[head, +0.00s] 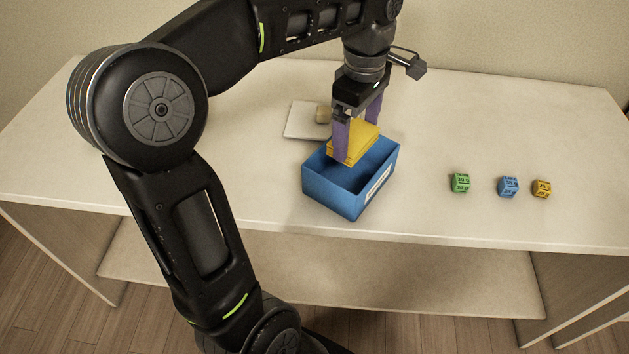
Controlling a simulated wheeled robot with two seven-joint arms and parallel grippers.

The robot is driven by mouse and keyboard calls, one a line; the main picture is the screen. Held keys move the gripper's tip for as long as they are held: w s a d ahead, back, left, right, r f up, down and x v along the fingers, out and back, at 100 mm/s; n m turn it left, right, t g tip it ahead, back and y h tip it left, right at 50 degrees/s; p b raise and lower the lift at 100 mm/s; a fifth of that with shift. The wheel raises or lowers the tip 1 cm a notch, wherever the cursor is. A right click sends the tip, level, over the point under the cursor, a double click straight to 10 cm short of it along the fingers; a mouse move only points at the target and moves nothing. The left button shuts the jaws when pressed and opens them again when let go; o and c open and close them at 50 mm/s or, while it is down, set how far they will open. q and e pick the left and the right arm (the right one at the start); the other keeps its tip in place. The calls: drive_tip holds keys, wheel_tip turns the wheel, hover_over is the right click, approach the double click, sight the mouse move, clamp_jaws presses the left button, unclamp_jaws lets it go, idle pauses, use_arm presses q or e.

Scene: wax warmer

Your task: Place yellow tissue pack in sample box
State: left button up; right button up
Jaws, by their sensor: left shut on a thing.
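The yellow tissue pack (358,143) is between the purple fingers of my left gripper (357,130), which is shut on it. The gripper points down over the blue sample box (337,197). The pack is at the box's open top, toward its back left side; its lower edge overlaps the opening, and I cannot tell how deep it sits. The sample box stands on the table with a white label on its front right side. My right gripper is not in view.
The pale table (250,190) carries a green cube (460,183), a blue cube (508,187) and a yellow cube (541,188) to the right of the box. A white flat piece (303,122) with a small tan block (323,114) lies behind the box. The table's right part is mostly free.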

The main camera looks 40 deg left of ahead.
sight(357, 136)
use_arm(q)
drive_tip(key=shift+w+d, duration=0.1)
drive_tip(key=shift+d, duration=0.05)
drive_tip(key=shift+f+b, duration=0.3)
wheel_tip(357, 136, down, 3)
drive_tip(key=b, duration=0.2)
drive_tip(key=shift+r+b, duration=0.1)
drive_tip(key=shift+b, duration=0.25)
wheel_tip(357, 136, down, 2)
drive_tip(key=shift+f+p, duration=0.1)
drive_tip(key=shift+p, duration=0.4)
drive_tip(key=shift+f, duration=0.3)
drive_tip(key=shift+f, duration=0.1)
